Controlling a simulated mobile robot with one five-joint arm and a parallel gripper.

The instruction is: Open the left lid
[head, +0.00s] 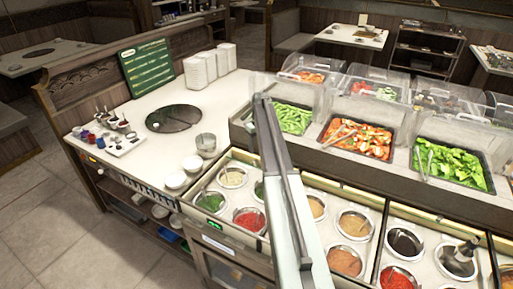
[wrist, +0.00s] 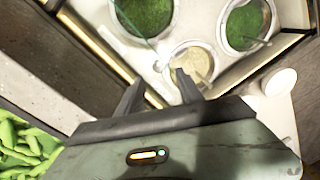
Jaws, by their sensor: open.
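I cannot make out a closed lid over the left sauce section (head: 222,220); its several round wells show their sauces. A clear cover (head: 318,92) stands at the tray of green beans (head: 291,118); whether it is the left lid, I cannot tell. My gripper (wrist: 158,78) is open with nothing seen between its fingers. In the wrist view it is over the back edge of the wells, by a pale sauce well (wrist: 190,66) and two green ones. In the head view my arm crosses the left section and hides part of it; the fingertips cannot be made out.
Trays of shrimp (head: 358,138) and leafy greens (head: 450,163) stand on the raised shelf, with clear covers behind. White bowls (head: 193,163), a hot plate (head: 174,118) and stacked white containers (head: 208,67) are on the left counter. More sauce wells lie to the right.

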